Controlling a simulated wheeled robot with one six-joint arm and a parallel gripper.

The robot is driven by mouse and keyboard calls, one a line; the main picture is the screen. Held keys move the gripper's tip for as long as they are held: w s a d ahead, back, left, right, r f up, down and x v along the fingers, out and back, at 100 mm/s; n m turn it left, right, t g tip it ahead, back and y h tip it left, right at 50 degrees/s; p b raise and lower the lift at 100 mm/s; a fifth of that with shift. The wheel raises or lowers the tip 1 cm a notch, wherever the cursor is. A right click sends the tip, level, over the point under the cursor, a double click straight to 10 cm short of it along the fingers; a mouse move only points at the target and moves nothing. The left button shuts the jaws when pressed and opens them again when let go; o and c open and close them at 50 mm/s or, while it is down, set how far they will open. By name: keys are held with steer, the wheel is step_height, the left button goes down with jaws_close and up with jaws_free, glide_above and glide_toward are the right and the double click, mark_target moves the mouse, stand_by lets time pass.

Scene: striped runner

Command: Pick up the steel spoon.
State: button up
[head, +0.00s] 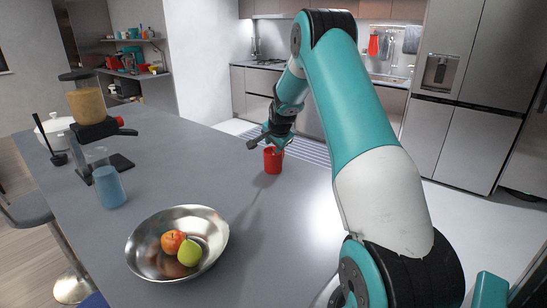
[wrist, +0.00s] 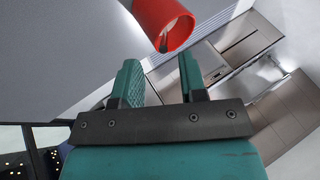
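A red cup (head: 273,161) stands on the grey counter; it also shows at the top of the wrist view (wrist: 160,18). A slim grey piece, which looks like the steel spoon (wrist: 164,42), shows at the mouth of the cup; the rest of it is hidden inside. My gripper (wrist: 160,72) is open, with a clear gap between its two teal fingers and nothing between them. The cup's mouth is just beyond the fingertips. In the head view my gripper (head: 275,140) is over the cup, and the spoon cannot be made out clearly there.
A steel bowl (head: 212,249) with fruit stands at the front of the counter (head: 200,160). A blue cup (head: 109,187), a coffee grinder (head: 90,115) and a white pot (head: 57,128) stand at the left. The counter between bowl and red cup is clear.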

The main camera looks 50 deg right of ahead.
mark_target(272, 149)
steer(key=p+x, duration=0.2)
steer(key=x, duration=0.3)
steer(key=shift+w+a+r, duration=0.1)
steer(key=shift+w, duration=0.1)
jaws_close()
